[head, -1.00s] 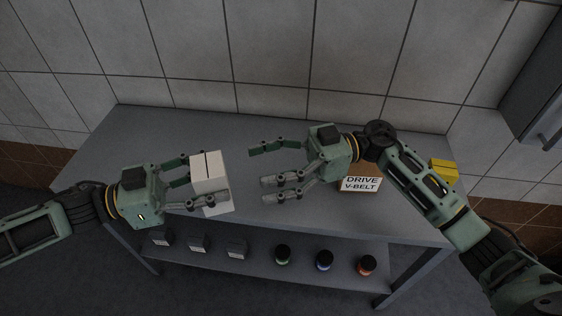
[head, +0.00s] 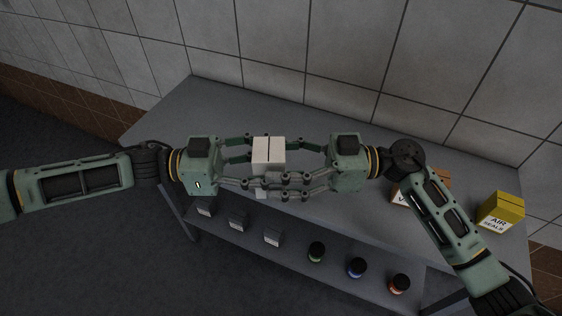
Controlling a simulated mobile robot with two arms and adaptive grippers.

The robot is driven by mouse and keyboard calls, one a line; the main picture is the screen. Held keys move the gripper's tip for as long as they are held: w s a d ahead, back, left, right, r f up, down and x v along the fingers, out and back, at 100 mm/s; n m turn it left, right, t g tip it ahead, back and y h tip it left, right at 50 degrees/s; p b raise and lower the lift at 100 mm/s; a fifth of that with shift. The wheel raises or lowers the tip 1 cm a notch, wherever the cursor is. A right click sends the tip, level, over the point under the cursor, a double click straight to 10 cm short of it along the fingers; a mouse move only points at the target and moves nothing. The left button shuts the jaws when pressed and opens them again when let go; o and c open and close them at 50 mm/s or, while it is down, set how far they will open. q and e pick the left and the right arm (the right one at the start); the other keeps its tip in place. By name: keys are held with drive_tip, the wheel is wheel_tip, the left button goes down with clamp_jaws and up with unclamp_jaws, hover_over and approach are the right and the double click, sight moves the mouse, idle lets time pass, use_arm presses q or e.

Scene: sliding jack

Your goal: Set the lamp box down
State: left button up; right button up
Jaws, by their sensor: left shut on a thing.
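The lamp box (head: 268,151), a small white box with a dark line across its top, is in the middle of the head view. My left gripper (head: 252,163) reaches in from the left and is shut on it. My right gripper (head: 289,163) faces it from the right, with its fingers spread apart and their tips at the box's right side. Whether these tips touch the box I cannot tell. The lower part of the box is partly hidden by the near fingers. The box is over the grey table (head: 200,105); any gap beneath it is hard to judge.
A yellow air seals box (head: 500,211) stands at the table's right end. The drive V-belt box (head: 399,198) is partly hidden by my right arm. A lower shelf (head: 330,276) holds several small grey boxes and lidded jars. The table's back left is clear.

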drive_tip(key=c, duration=0.9)
use_arm(q)
drive_tip(key=o, duration=1.3)
use_arm(e)
drive_tip(key=shift+c, duration=1)
use_arm(q)
drive_tip(key=shift+o, duration=0.2)
drive_tip(key=shift+a, duration=0.1)
